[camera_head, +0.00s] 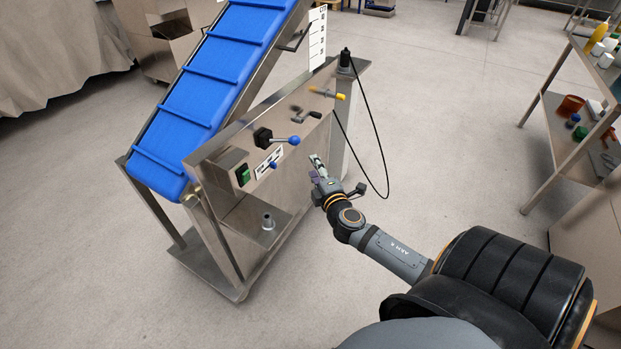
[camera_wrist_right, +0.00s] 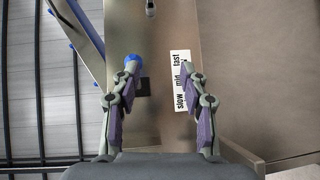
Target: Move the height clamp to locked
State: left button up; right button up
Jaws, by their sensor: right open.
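A lever with a black hub and a blue ball knob (camera_head: 294,140) sits on the steel side panel of the conveyor; its ball points right. It also shows in the right wrist view as a blue ball (camera_wrist_right: 132,61) by the left finger. A dark crank handle (camera_head: 308,115) and a yellow-tipped handle (camera_head: 339,96) are farther along the panel. No readable label shows which one is the height clamp. My right gripper (camera_head: 318,166) is open and empty, in front of the panel, below and right of the blue ball. In the right wrist view its fingers (camera_wrist_right: 165,82) are spread. My left gripper is out of view.
A green switch (camera_head: 243,175) and a slow-to-fast label (camera_head: 268,163) with a small blue knob are lower left on the panel. A black cable (camera_head: 381,150) hangs in a loop beyond my right gripper. A steel shelf table (camera_head: 560,140) stands right. Floor between is clear.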

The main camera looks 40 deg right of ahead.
aim_at(299, 143)
jog(key=shift+n+t, duration=0.4)
jog(key=shift+t, duration=0.3)
jog(key=shift+w+r, duration=0.6)
jog(key=shift+w, duration=0.35)
jog(key=shift+w+r, duration=0.65)
jog(key=shift+w, duration=0.25)
jog(key=shift+w+r, duration=0.6)
jog(key=shift+w, duration=0.35)
jog(key=shift+p+x, duration=0.3)
jog(key=shift+x, duration=1.05)
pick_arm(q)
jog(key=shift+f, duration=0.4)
pick_arm(e)
jog(key=shift+w, duration=0.3)
jog(key=shift+c, duration=0.5)
